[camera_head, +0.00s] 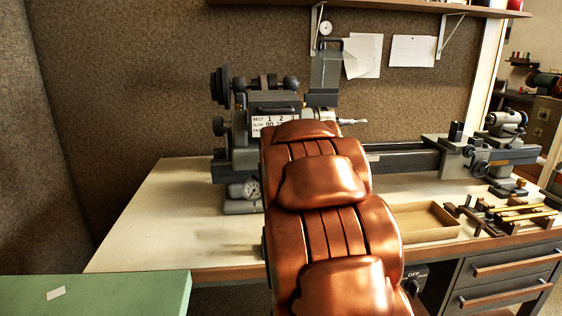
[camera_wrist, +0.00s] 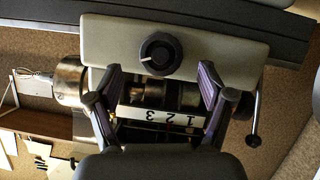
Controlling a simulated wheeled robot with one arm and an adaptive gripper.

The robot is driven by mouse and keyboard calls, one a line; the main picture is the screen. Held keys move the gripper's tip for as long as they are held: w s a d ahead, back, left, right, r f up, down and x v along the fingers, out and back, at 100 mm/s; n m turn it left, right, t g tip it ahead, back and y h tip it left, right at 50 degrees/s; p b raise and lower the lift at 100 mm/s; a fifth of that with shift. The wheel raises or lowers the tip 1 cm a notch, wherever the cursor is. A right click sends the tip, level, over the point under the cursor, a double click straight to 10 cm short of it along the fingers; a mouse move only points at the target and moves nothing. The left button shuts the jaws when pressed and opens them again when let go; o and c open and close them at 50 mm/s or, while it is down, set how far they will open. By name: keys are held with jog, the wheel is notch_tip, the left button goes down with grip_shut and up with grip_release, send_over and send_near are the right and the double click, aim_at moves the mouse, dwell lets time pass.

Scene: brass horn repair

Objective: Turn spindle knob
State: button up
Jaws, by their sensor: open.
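A round black knob (camera_wrist: 160,53) with a pale pointer mark sits on a light panel (camera_wrist: 230,62) of the lathe headstock in the wrist view. My gripper (camera_wrist: 160,74) is open, with its two purple-lined fingers spread apart. In that picture the knob lies between and just above the fingertips, with clear space on both sides. No contact shows. In the head view the lathe headstock (camera_head: 240,150) stands on the bench, partly behind my copper-coloured arm. My arm hides the gripper and this knob there.
The bench (camera_head: 160,215) is bare at left. An open cardboard tray (camera_head: 425,236) and a rack of tools (camera_head: 500,213) lie at right. The lathe bed (camera_head: 400,160) runs right to the tailstock. A lever (camera_wrist: 254,130) sticks out at right in the wrist view.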

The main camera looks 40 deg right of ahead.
jog(key=x, duration=0.3)
jog(key=shift+w+d+f, duration=0.15)
jog(key=shift+w+f, duration=0.1)
jog(key=c, duration=1.2)
